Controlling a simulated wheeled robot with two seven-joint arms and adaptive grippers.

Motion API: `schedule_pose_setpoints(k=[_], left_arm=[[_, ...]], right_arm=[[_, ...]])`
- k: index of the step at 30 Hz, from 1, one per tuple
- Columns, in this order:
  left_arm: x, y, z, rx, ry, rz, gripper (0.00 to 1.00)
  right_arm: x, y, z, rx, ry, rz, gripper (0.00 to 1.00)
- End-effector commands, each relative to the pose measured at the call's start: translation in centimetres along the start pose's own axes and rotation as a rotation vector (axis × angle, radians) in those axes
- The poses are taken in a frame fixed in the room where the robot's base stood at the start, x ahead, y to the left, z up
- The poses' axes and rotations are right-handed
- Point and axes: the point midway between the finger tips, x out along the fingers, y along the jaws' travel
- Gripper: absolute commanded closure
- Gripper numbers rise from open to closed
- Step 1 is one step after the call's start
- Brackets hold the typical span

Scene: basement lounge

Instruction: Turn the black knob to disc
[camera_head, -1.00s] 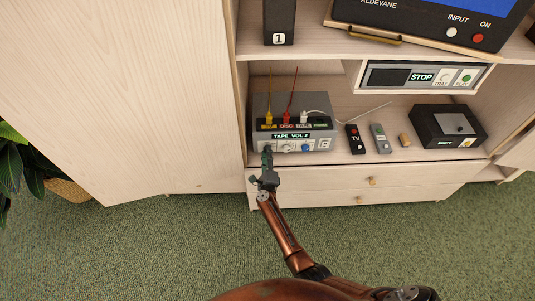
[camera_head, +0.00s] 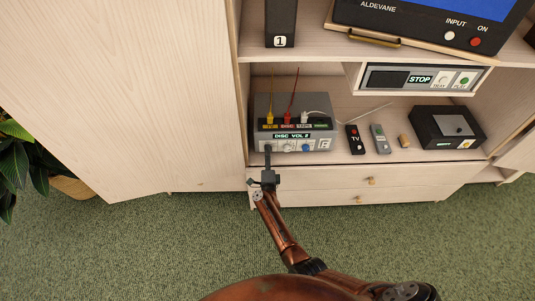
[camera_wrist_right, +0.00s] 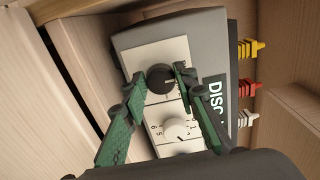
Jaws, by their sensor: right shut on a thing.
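The grey selector box (camera_head: 262,104) stands on the cabinet shelf, and its display (camera_head: 291,135) reads DISC VOL 2. In the right wrist view the black knob (camera_wrist_right: 159,80) sits on the box's pale front panel (camera_wrist_right: 150,55), with a white knob (camera_wrist_right: 176,129) beside it. My right gripper (camera_head: 268,150) reaches the left end of the box front. In the wrist view its green fingers (camera_wrist_right: 153,78) lie on either side of the black knob, shut on it. In the head view the gripper mostly hides the black knob. My left gripper is not in view.
Yellow, red and white plugs (camera_head: 287,119) stand on the box top. To its right lie a TV remote (camera_head: 355,139), a grey remote (camera_head: 380,138) and a black box (camera_head: 440,128). The cabinet's left wall (camera_wrist_right: 40,90) is close to my gripper.

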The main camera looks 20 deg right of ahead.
Motion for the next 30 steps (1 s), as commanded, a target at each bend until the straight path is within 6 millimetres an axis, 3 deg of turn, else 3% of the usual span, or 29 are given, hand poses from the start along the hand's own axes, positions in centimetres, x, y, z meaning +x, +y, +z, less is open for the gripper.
schedule_pose_setpoints(k=[6, 7, 14, 24, 30], left_arm=[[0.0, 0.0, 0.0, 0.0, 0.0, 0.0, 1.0], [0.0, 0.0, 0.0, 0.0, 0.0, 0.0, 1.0], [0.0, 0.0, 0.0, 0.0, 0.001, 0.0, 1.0], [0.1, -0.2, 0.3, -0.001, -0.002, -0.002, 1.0], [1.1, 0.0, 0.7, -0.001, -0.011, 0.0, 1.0]], right_arm=[[-0.1, 0.2, 0.1, -0.001, -0.002, 0.003, 0.98], [-0.1, 0.2, 0.1, -0.001, -0.003, 0.003, 0.73], [-0.1, 0.1, 0.1, 0.0, -0.001, 0.002, 0.57], [0.0, 0.1, 0.0, 0.021, -0.001, 0.0, 0.57], [0.0, 0.3, -0.1, 0.226, 0.0, 0.0, 0.57]])
